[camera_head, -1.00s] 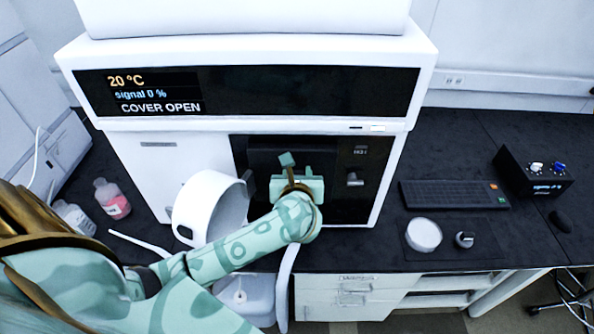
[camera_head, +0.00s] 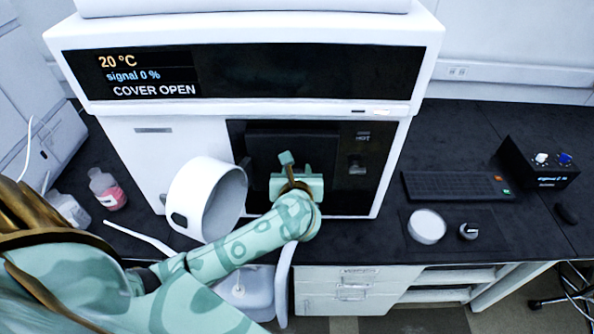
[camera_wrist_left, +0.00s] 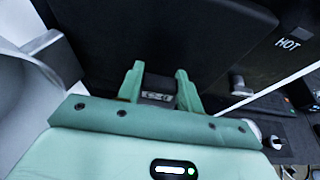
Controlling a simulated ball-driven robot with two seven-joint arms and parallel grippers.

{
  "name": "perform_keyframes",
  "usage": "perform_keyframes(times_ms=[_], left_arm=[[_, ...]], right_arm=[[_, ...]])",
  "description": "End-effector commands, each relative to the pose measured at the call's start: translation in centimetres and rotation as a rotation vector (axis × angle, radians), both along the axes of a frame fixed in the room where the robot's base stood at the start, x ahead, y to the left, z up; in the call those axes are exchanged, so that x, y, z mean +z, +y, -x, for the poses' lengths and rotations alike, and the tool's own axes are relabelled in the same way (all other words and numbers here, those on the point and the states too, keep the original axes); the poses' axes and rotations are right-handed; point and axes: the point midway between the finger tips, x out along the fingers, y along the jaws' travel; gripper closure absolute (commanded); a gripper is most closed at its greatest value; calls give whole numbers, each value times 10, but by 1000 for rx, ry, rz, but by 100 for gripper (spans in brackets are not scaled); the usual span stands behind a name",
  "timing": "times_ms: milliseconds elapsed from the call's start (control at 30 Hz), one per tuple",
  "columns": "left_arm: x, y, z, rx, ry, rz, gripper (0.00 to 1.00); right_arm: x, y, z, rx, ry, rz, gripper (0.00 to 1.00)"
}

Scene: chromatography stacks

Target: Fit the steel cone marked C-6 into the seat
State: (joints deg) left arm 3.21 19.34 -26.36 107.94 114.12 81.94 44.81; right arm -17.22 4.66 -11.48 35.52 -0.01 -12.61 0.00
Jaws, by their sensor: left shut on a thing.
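My left gripper (camera_head: 297,178) is in front of the dark recess (camera_head: 335,190) of the white instrument (camera_head: 145,150). In the left wrist view my left gripper (camera_wrist_left: 158,88) is shut on a small dark piece, the C-6 cone (camera_wrist_left: 156,95), with a pale label between the fingers. The label is small but seems to read C-6. In the head view the gripper and arm hide the cone. I cannot make out the seat in either view. My right gripper is not in view.
A white round cover (camera_head: 190,200) hangs open left of my arm. The display reads COVER OPEN, and a HOT mark (camera_head: 363,136) is right of the recess. A bottle (camera_head: 107,190) stands left; a keyboard (camera_head: 455,186), white round dish (camera_head: 427,227) and small knob-like piece (camera_head: 468,231) lie right.

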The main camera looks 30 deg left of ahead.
Motion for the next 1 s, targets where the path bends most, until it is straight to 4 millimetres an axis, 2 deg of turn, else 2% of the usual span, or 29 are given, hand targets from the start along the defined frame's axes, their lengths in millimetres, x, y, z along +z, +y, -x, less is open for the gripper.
perform_keyframes(times_ms=[333, 367, 433, 467, 767, 867, 1000], left_arm=[[-6, 0, 0, 0, -1, -1, 92], [-6, 0, 0, 0, -1, -1, 61], [-5, 0, 0, 0, -1, -1, 42], [-5, 0, 0, 0, -1, -1, 38], [-5, -1, 2, 0, 1, 1, 38], [-1, -6, 9, -1, 0, 2, 38], [9, -21, 33, -2, 1, 4, 38]], right_arm=[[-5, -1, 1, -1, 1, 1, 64], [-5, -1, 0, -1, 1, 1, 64], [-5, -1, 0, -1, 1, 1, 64], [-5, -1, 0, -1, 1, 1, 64], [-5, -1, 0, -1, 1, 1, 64], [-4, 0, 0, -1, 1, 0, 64], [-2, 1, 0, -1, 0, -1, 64]])
